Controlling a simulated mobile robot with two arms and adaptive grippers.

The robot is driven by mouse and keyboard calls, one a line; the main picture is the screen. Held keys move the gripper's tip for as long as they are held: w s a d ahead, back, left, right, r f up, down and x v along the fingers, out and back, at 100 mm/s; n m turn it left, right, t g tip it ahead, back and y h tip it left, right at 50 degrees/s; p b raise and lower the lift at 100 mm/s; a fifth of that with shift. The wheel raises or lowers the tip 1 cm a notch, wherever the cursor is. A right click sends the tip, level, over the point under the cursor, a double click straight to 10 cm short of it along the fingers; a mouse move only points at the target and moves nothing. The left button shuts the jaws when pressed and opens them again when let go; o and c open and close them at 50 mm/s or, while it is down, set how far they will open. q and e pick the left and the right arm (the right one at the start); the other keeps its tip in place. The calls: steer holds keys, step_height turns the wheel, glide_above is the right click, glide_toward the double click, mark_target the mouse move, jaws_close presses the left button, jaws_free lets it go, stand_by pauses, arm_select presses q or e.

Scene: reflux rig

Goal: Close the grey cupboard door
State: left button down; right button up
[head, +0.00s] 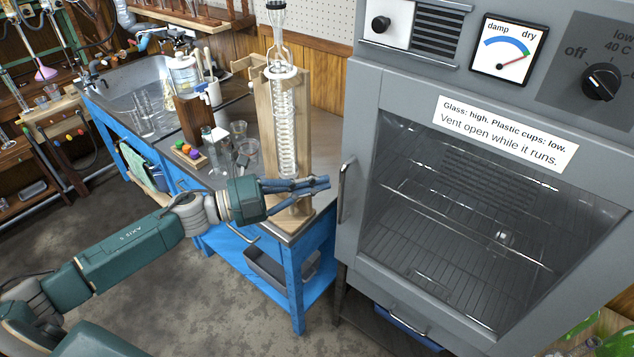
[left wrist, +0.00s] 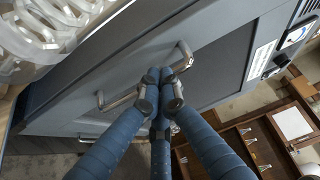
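The grey cupboard (head: 367,108) stands at the right in the head view, with a large glass window (head: 470,215) in its door. Wire shelves show behind the glass. The door looks flush or nearly flush with its frame; I cannot tell if a small gap remains. Its metal bar handle (head: 345,192) is on the door's left edge and crosses the left wrist view (left wrist: 121,99). My left gripper (head: 328,183) has its blue fingers drawn together just left of the handle, seemingly empty. In the left wrist view the fingertips (left wrist: 159,78) overlap the handle. My right gripper is out of view.
A blue bench (head: 296,300) with a wooden stand and glass coil (head: 285,120) is close beside my left gripper. Glassware (head: 245,150) and a sink (head: 135,85) are farther left. Grey floor (head: 215,310) lies open in front of the bench.

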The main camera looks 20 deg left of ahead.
arm_select(q)
steer(key=v, duration=1.2)
